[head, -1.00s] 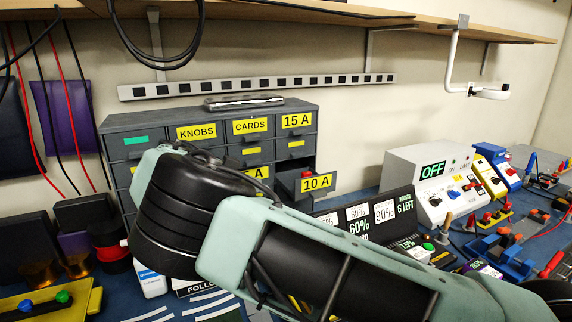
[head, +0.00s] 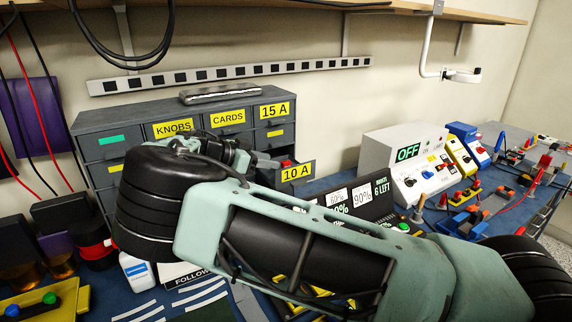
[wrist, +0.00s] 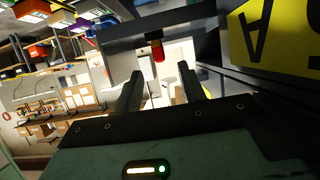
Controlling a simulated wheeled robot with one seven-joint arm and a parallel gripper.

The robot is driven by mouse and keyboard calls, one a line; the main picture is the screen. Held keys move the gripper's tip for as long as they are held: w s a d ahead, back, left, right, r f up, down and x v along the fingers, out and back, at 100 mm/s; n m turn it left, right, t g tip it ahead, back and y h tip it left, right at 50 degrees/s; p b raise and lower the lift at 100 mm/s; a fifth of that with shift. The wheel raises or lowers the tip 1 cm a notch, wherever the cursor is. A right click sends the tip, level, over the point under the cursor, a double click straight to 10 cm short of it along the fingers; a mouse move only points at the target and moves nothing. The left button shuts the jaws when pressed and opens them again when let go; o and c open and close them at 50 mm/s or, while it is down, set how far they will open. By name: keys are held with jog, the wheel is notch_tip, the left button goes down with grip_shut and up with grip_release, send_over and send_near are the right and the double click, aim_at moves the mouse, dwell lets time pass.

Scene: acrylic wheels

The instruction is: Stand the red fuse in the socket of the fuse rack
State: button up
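The red fuse (wrist: 158,52) shows in the wrist view beyond my fingertips, roughly between them. In the head view a red piece (head: 287,163) shows in the pulled-out drawer labelled 10 A (head: 296,174). My gripper (wrist: 159,76) has its two fingers apart with a clear gap between them, and nothing is held. In the head view my gripper (head: 264,161) is just left of that open drawer, partly hidden by my own arm. I cannot pick out the fuse rack or its socket for certain; my arm covers much of the bench.
The grey drawer cabinet (head: 97,148) stands behind my arm, with a flat metallic object (head: 220,92) on top. A white box reading OFF (head: 395,145) and several coloured devices stand at right. A yellow panel (head: 78,300) lies at lower left.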

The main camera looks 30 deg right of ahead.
aim_at(283, 162)
jog(key=p+x, duration=0.2)
jog(key=x, duration=0.2)
jog(key=shift+s+d+r, duration=0.1)
jog(key=shift+d+r, duration=0.05)
jog(key=shift+d, duration=0.1)
jog(key=shift+d+f, duration=0.35)
jog(key=shift+d, duration=0.15)
grip_shut()
jog(key=shift+r, duration=0.15)
